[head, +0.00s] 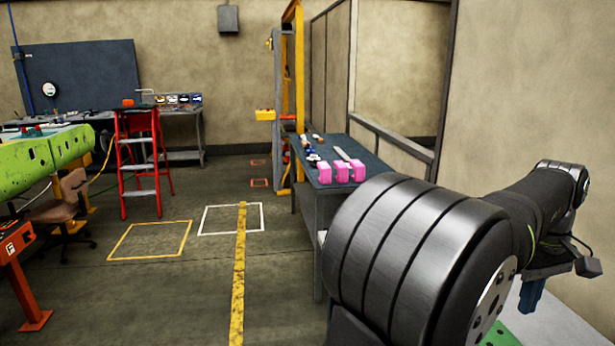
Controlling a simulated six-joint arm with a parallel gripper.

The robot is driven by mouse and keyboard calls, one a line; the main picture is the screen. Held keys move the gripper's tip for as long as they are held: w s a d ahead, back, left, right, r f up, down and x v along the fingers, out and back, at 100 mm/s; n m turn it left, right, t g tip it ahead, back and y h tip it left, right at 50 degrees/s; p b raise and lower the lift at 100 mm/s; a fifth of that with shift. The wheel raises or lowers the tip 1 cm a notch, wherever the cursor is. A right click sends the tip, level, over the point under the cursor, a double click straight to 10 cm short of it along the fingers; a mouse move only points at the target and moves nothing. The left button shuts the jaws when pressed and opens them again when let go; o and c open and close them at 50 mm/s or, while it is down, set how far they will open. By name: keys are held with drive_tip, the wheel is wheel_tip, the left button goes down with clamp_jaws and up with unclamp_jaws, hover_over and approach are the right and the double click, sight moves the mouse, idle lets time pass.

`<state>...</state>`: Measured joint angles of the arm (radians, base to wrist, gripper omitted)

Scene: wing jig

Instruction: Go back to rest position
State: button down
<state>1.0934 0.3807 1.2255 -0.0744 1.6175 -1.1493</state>
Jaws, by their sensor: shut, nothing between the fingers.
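My arm fills the right foreground, with a large dark ribbed joint close to the camera and a black link running to the right. My gripper (530,296) seems to be the small blue part that hangs below the far end of the arm at the right edge. It points down and is largely hidden behind the arm. Its fingers look closed, and nothing shows in them.
A dark workbench (374,152) with pink blocks (341,172) and small tools stands beyond my arm. A wall (530,90) rises close on the right. A red stepladder (137,160), an office chair (62,208) and a green wing part (45,158) stand left. The marked floor between is clear.

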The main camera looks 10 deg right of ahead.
drive_tip(key=s+a+r, duration=0.1)
drive_tip(key=s+r, duration=0.2)
drive_tip(key=s, duration=0.3)
drive_tip(key=s+a+r+t, duration=0.1)
drive_tip(key=s+r, duration=0.3)
drive_tip(key=s, duration=0.3)
drive_tip(key=shift+s+a+r+n, duration=0.2)
drive_tip(key=shift+a+n, duration=0.15)
drive_tip(key=shift+n, duration=0.05)
